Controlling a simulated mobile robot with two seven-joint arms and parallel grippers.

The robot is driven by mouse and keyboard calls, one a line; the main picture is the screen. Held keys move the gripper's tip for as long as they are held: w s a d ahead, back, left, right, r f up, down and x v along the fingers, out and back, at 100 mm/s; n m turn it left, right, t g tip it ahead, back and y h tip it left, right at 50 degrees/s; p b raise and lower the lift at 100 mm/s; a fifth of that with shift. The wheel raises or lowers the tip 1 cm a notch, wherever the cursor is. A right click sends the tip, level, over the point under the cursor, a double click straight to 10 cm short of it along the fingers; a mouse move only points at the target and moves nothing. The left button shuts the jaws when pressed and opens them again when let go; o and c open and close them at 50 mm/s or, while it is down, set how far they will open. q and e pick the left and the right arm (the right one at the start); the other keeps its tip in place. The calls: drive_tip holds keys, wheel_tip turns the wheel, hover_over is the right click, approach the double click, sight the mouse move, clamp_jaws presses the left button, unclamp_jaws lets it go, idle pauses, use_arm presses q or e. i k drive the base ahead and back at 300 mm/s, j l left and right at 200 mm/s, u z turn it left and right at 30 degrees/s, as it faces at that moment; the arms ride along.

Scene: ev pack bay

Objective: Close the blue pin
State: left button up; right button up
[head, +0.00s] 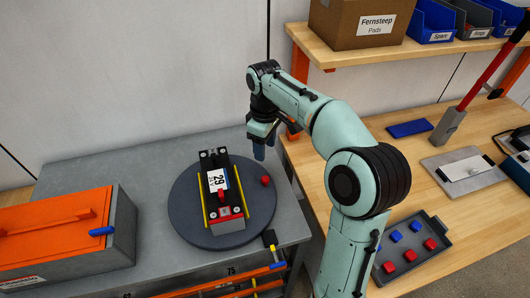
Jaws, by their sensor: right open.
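A blue pin-like piece (101,231) lies across the right end of the orange-topped grey box (62,262) at the left. I cannot tell from this view whether it is open or closed. My right gripper (265,150) is open and empty, pointing down above the back right of the round dark turntable (187,222). It is well apart from the blue piece, to its right and farther back. My left gripper is not in view.
On the turntable stands a black module with a white "29" label (219,180), yellow side rails and a red front; a red knob (265,181) is beside it. A dark tray (433,243) with red and blue pieces is on the wooden bench. Grey tabletop behind the orange box is clear.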

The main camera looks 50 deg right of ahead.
sight(277, 264)
drive_tip(key=k, duration=1)
